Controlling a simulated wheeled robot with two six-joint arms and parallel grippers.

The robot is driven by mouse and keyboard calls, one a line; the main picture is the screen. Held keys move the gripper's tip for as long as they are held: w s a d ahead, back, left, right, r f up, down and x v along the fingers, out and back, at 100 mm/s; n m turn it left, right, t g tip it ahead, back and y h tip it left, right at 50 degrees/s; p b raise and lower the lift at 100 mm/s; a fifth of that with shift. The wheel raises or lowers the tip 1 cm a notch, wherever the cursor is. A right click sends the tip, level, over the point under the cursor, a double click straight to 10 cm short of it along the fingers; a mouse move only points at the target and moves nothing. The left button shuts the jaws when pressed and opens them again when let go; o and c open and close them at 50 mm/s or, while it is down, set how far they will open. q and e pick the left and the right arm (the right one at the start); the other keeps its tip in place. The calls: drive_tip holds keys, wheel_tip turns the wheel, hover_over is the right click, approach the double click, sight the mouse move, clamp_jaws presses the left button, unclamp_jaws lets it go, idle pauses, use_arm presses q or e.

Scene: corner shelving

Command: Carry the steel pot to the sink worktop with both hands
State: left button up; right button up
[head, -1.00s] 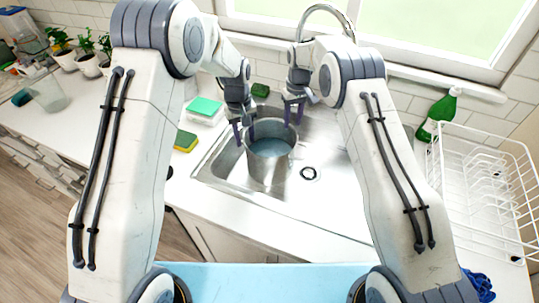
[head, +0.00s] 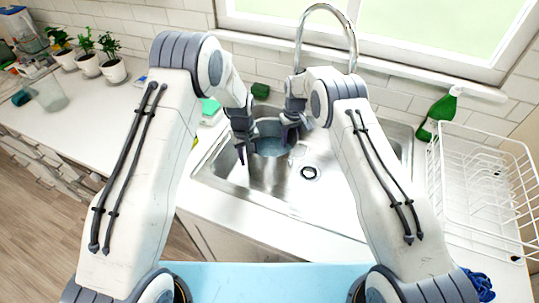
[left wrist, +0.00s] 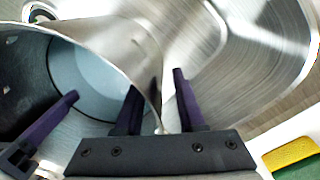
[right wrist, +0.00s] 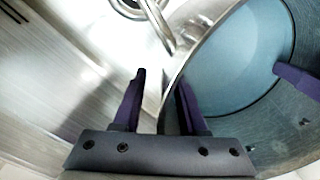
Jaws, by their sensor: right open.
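The steel pot (head: 268,176) stands upright over the left part of the steel sink (head: 318,205); its inside looks bluish. My left gripper (head: 242,152) is at the pot's left side. In the left wrist view (left wrist: 157,100) its fingers are apart, with the pot's rim between them and one finger over the inside. My right gripper (head: 288,130) is at the far right side of the rim. In the right wrist view (right wrist: 162,98) its fingers are apart, with the rim running between them. I cannot tell whether the fingers touch the pot.
The tap (head: 326,12) rises behind the sink. A white dish rack (head: 480,185) and a green bottle (head: 438,115) stand to the right. A green-lidded box (head: 210,108) is partly hidden by my left arm. The white worktop (head: 130,135) is largely clear at left.

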use_arm(q)
drive_tip(key=shift+f, duration=0.2)
use_arm(e)
drive_tip(key=shift+f, duration=0.2)
use_arm(q)
clamp_jaws()
use_arm(e)
clamp_jaws()
drive_tip(key=shift+w+d, duration=0.1)
idle(0.8)
use_arm(q)
drive_tip(key=shift+w+r, duration=0.1)
drive_tip(key=shift+r, duration=0.1)
use_arm(e)
drive_tip(key=shift+w+r, duration=0.15)
drive_tip(key=shift+r, duration=0.05)
use_arm(q)
drive_tip(key=shift+r, duration=0.1)
use_arm(e)
drive_tip(key=shift+r, duration=0.1)
